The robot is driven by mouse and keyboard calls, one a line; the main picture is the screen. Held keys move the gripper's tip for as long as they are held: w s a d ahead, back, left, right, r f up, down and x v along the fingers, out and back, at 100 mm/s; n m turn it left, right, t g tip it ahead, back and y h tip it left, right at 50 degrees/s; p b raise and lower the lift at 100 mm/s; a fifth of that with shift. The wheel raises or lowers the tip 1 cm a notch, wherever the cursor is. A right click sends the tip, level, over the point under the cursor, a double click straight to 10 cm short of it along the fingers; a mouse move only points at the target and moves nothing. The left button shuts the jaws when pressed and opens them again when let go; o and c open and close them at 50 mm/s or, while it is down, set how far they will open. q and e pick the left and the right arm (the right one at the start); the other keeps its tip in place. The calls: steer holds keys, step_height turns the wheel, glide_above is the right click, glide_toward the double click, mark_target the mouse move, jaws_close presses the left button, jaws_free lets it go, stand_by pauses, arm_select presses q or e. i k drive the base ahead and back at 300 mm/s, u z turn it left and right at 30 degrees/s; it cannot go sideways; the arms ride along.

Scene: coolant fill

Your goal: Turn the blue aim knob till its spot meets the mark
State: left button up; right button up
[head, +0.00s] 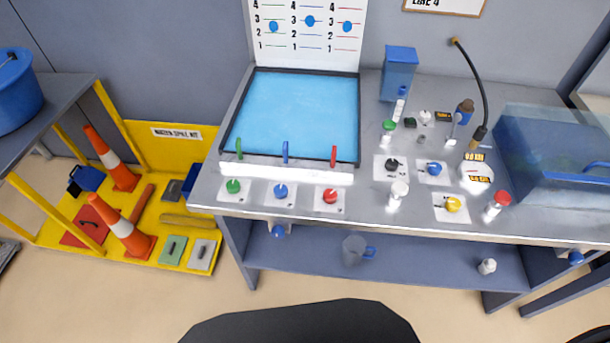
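A blue knob (281,190) sits on a white plate at the bench's front edge, between a green knob (233,186) and a red knob (330,196). Behind it a blue upright piece (285,152) stands at the front of the blue-surfaced tray (243,95). A white board (262,52) behind the tray has three numbered scales. A round blue spot (309,21) lies on the middle scale, near the 3. I cannot tell which mark goes with the knob. A second blue knob (433,169) is farther right. Neither gripper is in view.
White bottles (397,196), a yellow knob (452,204), a black knob (392,164) and a bent hose (472,70) crowd the right side. A clear blue box (550,150) stands at far right. A jug (354,250) is on the shelf below. Cones (125,232) stand left.

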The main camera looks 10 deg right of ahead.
mark_target(280, 192)
steer(key=u, duration=2.3)
steer(key=k, duration=0.95)
steer(key=z, duration=0.35)
